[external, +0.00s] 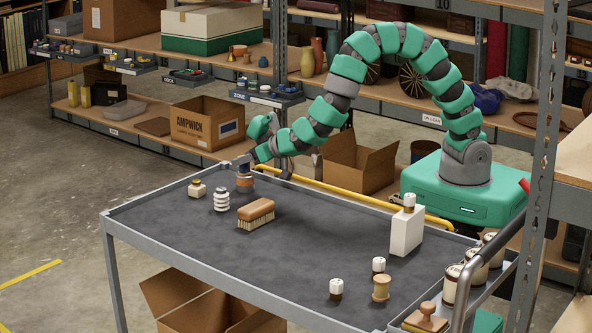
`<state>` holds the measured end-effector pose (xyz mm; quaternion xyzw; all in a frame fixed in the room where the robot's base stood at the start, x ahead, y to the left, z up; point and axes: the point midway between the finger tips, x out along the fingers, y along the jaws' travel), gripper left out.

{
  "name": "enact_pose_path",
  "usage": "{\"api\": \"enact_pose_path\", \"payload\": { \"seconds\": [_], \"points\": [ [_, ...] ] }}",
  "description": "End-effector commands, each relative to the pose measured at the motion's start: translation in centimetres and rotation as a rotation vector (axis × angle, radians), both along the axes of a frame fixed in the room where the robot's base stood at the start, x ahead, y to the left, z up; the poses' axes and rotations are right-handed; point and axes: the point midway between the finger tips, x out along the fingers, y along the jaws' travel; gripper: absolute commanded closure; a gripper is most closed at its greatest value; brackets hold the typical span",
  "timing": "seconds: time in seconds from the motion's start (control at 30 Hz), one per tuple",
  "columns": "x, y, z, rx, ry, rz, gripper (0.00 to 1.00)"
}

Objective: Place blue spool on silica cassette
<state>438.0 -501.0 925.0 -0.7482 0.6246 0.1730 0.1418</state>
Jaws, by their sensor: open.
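A small spool (245,184) with wooden-coloured ends and a dark, bluish-grey middle stands upright near the far left corner of the cart top; it looks like the blue spool. My gripper (244,163) is open right at the top of this spool. I cannot tell whether the fingers touch it. A tall white block (406,233) stands upright at the right of the cart and may be the silica cassette; no label can be read. A small white-capped jar (409,202) appears at its top edge, and I cannot tell whether it rests on it or stands behind.
A wooden brush (256,214), a white ribbed insulator (221,198) and a small jar (197,188) are close to my gripper. The middle of the dark cart top (310,237) is clear.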

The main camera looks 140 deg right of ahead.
Motion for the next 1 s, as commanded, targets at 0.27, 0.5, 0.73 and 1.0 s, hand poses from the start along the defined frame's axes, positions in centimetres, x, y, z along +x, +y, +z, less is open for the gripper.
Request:
{"api": "enact_pose_path", "payload": {
  "seconds": [0.27, 0.5, 0.73, 1.0],
  "points": [
    [-0.7, 4.4, 2.3, -0.002, -0.001, 0.005, 0.43],
    [-1.3, 7.9, 3.9, 0.002, -0.001, 0.005, 0.43],
    [-1.7, 9.4, 4.6, 0.0, 0.0, 0.001, 0.43],
    [-1.7, 9.6, 4.7, 0.0, 0.001, 0.002, 0.43]
  ]
}}
